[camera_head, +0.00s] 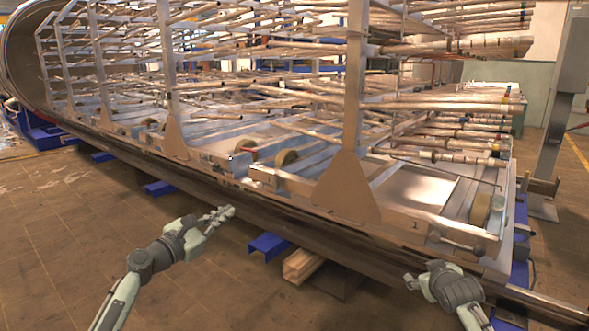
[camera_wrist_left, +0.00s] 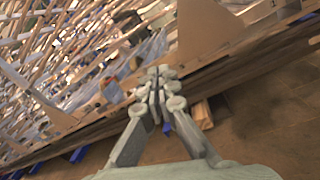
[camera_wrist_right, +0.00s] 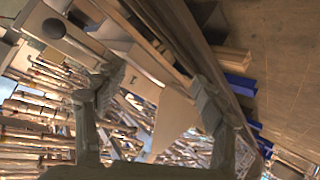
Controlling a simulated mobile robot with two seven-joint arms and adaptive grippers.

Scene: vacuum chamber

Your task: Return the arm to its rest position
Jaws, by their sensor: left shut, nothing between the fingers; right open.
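My left gripper (camera_head: 220,214) is shut and empty, held in the air in front of the long rack's lower edge. In the left wrist view its fingertips (camera_wrist_left: 162,78) are together, with nothing between them. My right gripper (camera_head: 424,278) is at the lower right, close to the rack's front rail. In the right wrist view its fingers (camera_wrist_right: 155,95) are spread wide and no object is held between them. The rack's frame and rods show behind the gap.
A long metal rack (camera_head: 345,190) full of pipes runs across the view from a round chamber opening (camera_head: 22,50). Blue supports (camera_head: 268,244) and a wooden beam (camera_head: 303,265) lie under its edge. The tiled floor (camera_head: 60,220) at left is clear.

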